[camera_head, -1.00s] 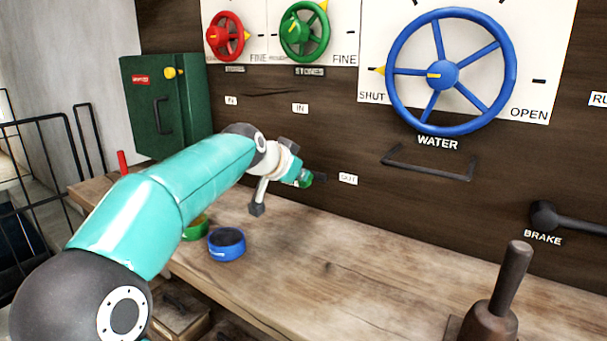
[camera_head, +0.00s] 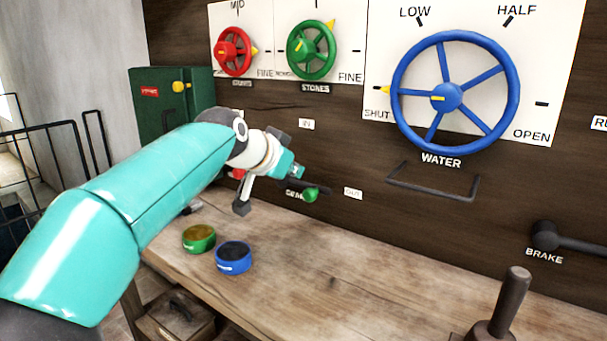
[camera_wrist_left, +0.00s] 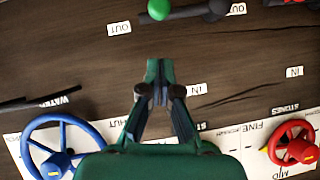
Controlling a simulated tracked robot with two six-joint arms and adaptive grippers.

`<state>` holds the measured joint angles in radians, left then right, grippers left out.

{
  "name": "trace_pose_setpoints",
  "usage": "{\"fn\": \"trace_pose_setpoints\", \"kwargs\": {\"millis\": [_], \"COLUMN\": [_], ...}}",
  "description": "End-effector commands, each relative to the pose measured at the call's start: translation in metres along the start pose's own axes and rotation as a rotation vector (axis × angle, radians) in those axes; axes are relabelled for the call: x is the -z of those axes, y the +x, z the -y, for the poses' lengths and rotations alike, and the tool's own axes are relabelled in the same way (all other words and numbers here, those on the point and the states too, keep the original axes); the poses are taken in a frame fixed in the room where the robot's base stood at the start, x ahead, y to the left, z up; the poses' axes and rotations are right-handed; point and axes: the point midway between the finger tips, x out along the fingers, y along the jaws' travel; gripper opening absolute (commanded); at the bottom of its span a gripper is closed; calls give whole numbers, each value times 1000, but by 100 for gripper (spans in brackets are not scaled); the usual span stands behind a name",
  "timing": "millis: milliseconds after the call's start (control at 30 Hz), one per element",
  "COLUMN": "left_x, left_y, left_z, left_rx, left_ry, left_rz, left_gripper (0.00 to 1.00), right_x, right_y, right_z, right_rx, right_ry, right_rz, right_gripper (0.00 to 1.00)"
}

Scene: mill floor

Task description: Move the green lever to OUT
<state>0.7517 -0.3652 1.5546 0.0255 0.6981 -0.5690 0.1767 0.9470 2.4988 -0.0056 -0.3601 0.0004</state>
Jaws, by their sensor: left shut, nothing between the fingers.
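The green lever's round green knob (camera_head: 310,195) is on a short dark rod low on the dark panel. The rod points right, toward the white OUT label (camera_head: 353,194), and the knob stays left of it. The IN label (camera_head: 307,124) is higher up. My left gripper (camera_head: 297,172) is shut and empty, just above and left of the knob, apart from it. In the left wrist view, which is upside down, the green knob (camera_wrist_left: 159,9) is at the top edge, beyond my shut fingertips (camera_wrist_left: 158,70). My arm hides part of the panel left of the lever.
The blue water wheel (camera_head: 446,97), green wheel (camera_head: 311,50) and red wheel (camera_head: 234,52) are on the panel above. A dark bar handle (camera_head: 432,190) juts out at right. Green (camera_head: 199,239) and blue (camera_head: 233,257) tins stand on the bench (camera_head: 330,270), whose middle is clear.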

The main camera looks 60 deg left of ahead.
Motion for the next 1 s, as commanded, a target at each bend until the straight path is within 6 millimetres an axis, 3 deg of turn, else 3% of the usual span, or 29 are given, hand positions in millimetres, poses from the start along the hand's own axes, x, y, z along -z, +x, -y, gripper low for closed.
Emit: {"fn": "trace_pose_setpoints", "kwargs": {"millis": [100,300,1000], "left_x": [0,0,0], "left_y": [-22,-40,-42], "left_z": [1,1,0], "left_rx": [2,0,-2], "left_ry": [0,-1,2], "left_rz": [0,1,0], "left_gripper": [0,0,0], "right_x": [0,0,0], "right_y": [-1,-2,-2], "right_z": [0,1,1], "right_rx": [0,0,0], "right_ry": [0,0,0], "right_rz": [0,0,-1], "right_gripper": [0,0,0]}}
